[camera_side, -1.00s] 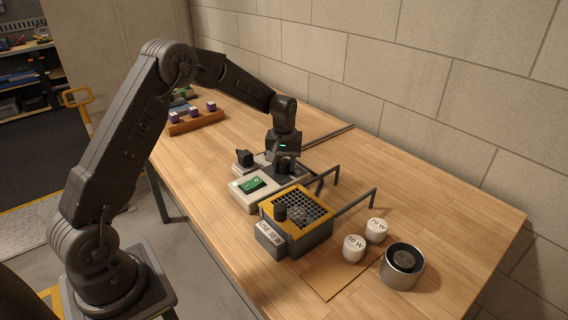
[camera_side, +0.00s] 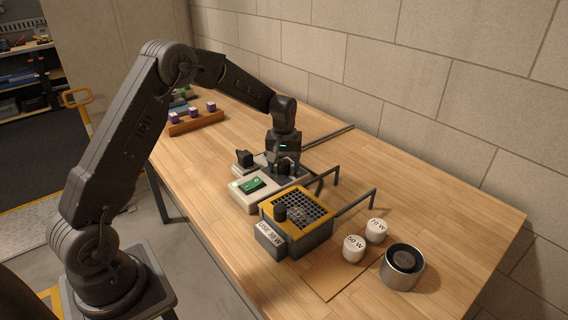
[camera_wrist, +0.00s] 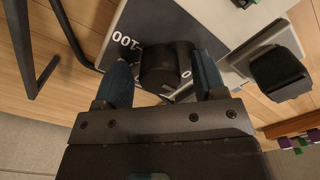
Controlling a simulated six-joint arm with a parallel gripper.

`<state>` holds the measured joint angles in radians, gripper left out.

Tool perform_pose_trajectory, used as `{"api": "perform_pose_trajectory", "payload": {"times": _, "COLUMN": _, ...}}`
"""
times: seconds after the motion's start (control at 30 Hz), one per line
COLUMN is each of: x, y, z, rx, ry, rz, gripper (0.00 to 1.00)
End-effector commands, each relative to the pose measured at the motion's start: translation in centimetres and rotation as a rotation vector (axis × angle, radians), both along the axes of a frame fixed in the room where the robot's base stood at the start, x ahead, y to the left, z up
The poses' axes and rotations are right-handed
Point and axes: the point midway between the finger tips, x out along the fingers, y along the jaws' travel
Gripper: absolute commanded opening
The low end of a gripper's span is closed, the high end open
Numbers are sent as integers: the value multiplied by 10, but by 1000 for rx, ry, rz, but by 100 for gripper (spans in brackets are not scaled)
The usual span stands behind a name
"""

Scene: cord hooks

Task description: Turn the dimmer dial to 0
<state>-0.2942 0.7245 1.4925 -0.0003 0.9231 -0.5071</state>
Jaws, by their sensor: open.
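The dimmer dial (camera_wrist: 166,66) is a black round knob on a dark plate with white markings (camera_wrist: 127,43), partly cut off, and a 0-like mark by the right finger. In the wrist view my gripper (camera_wrist: 164,82) is open, with one blue fingertip on each side of the dial. I cannot tell whether either fingertip touches it. In the side view my gripper (camera_side: 284,170) is low over the dark plate (camera_side: 297,174), and its fingers mostly hide the dial. The dial's pointer and exact setting cannot be read.
A black knob-like part on a pale block (camera_side: 244,159) stands to the left. In front are a yellow-topped grille box (camera_side: 297,206), bent rods (camera_side: 358,200), white weights (camera_side: 354,248) and a metal cylinder (camera_side: 402,268).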

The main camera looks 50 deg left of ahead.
Motion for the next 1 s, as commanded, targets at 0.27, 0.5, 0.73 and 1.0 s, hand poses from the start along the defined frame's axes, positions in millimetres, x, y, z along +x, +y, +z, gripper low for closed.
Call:
{"api": "perform_pose_trajectory", "payload": {"times": 0.27, "x": 1, "y": 0, "z": 22, "rx": 1, "ry": -4, "rz": -1, "gripper": 64}}
{"api": "perform_pose_trajectory", "payload": {"times": 0.5, "x": 1, "y": 0, "z": 75, "rx": 1, "ry": -4, "rz": 0, "gripper": 64}}
{"api": "perform_pose_trajectory", "payload": {"times": 0.73, "x": 0, "y": 0, "z": 118, "rx": 1, "ry": -2, "rz": 0, "gripper": 64}}
{"api": "perform_pose_trajectory", "payload": {"times": 1.0, "x": 0, "y": 0, "z": 138, "rx": 1, "ry": -1, "rz": 0, "gripper": 64}}
